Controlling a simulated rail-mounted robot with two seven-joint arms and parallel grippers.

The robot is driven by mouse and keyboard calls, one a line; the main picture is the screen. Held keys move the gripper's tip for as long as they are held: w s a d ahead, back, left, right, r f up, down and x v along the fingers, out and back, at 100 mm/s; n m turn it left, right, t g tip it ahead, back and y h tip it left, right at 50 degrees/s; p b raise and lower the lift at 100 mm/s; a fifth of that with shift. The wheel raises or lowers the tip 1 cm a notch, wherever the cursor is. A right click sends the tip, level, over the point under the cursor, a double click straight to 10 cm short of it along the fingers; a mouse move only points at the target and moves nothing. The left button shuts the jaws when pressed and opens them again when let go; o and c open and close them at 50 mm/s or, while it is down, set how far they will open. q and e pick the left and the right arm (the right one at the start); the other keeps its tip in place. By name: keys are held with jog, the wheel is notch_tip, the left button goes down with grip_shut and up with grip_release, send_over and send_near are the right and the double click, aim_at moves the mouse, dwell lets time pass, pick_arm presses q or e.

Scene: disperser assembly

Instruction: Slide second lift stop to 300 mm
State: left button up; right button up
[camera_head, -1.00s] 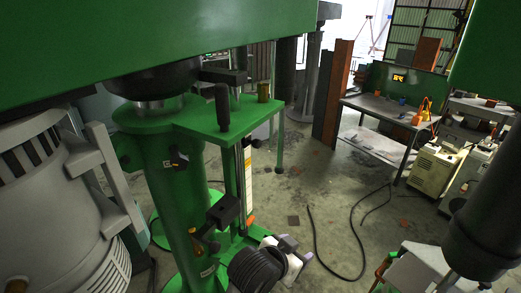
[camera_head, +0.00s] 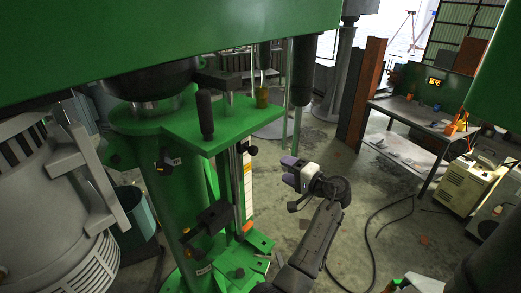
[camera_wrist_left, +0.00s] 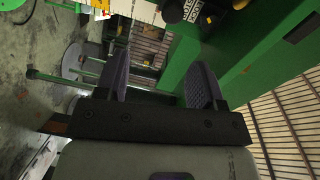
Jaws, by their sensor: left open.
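The green disperser stand carries a vertical scale strip (camera_head: 247,185), white with yellow, with an orange piece (camera_head: 247,227) at its lower end. A black clamp block (camera_head: 215,214) sits on the rod left of the strip, and a small black knob (camera_head: 252,150) is near the strip's top. I cannot tell which of these is the second lift stop. My left gripper (camera_head: 289,171) is open and empty, in the air right of the strip and apart from it. In the left wrist view its purple-grey fingers (camera_wrist_left: 160,65) are spread, with nothing between them. My right gripper is out of view.
A green shelf plate (camera_head: 225,130) with a black handle overhangs the strip. The grey motor housing (camera_head: 50,190) fills the left. Open floor with a black cable (camera_head: 368,235) lies right.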

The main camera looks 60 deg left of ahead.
aim_at(256, 152)
pick_arm(q)
jog(key=shift+m+y, duration=0.3)
jog(key=shift+m, duration=0.3)
jog(key=p+x, duration=0.1)
jog(key=x, duration=0.3)
jog(key=r+p+x, duration=0.1)
jog(key=p+x, duration=0.1)
jog(key=x, duration=0.2)
jog(key=p+x, duration=0.1)
jog(key=x, duration=0.3)
jog(key=shift+s+a+r, duration=0.15)
jog(key=shift+s+r, duration=0.05)
jog(key=shift+s, duration=0.25)
jog(key=shift+p+x, duration=0.45)
jog(key=shift+x, duration=0.35)
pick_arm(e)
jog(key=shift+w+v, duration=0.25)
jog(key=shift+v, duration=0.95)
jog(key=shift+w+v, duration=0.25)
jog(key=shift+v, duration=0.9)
pick_arm(q)
jog(key=shift+f, duration=0.1)
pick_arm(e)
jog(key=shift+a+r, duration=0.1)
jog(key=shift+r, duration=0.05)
pick_arm(q)
grip_shut()
jog(key=shift+f, duration=0.1)
